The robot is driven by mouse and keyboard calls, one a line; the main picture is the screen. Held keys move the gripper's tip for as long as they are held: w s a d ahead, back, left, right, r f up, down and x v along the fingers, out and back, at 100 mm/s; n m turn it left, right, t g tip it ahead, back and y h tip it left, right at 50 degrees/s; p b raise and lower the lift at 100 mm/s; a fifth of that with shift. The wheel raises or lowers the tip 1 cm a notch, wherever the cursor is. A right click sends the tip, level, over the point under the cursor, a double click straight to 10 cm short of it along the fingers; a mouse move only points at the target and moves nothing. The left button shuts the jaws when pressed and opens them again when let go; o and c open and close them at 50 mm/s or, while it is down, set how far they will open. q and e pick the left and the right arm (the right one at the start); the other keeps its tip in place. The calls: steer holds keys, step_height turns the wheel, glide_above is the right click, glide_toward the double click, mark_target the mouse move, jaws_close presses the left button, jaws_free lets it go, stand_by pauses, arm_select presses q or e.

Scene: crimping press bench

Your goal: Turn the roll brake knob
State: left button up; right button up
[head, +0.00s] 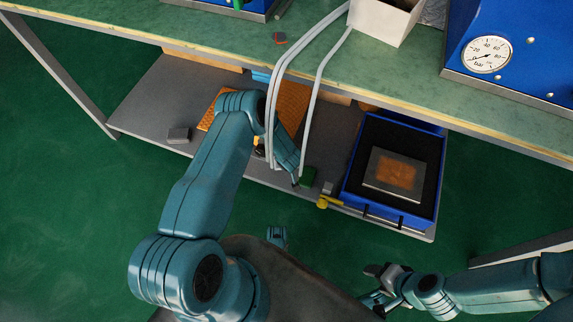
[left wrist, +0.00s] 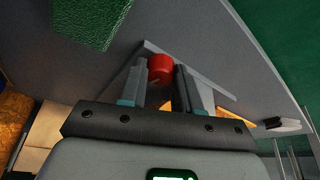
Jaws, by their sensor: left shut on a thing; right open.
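The red knob (left wrist: 160,66) shows in the left wrist view as a small round red piece in front of a grey surface. My left gripper (left wrist: 161,74) has its two fingers on either side of the knob and is shut on it. In the head view my left arm bends down at the lower shelf behind the grey hoses; its fingertips and the knob cannot be made out there. My right gripper (head: 374,284) is open and empty, low at the front right over the green floor, away from the bench.
Grey hoses (head: 317,110) hang beside my left arm. The bench top (head: 225,27) overhangs the shelf.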

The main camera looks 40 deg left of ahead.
arm_select(q)
steer(key=n, duration=0.1)
steer(key=n+g+y+b, duration=0.1)
steer(key=n, duration=0.1)
steer(key=n+b, duration=0.1)
steer(key=n, duration=0.1)
steer(key=shift+w+g, duration=0.25)
steer(key=shift+g, duration=0.05)
steer(key=shift+r+n+y, duration=0.1)
steer(key=shift+n+y, duration=0.2)
steer(key=shift+n, duration=0.1)
steer(key=o, duration=1.1)
steer(key=shift+c, duration=0.2)
steer(key=p+v, duration=0.2)
steer(key=v, duration=0.1)
steer(key=shift+r, duration=0.35)
steer(key=s+d, duration=0.1)
steer(key=d, duration=0.2)
steer(key=s+d+p, duration=0.1)
steer(key=d, duration=0.3)
steer(key=s+d+p, duration=0.1)
steer(key=s+d, duration=0.1)
steer(key=d, duration=0.2)
steer(key=shift+s+d+f, duration=0.1)
steer(key=shift+d+f, duration=0.05)
steer(key=shift+f, duration=0.2)
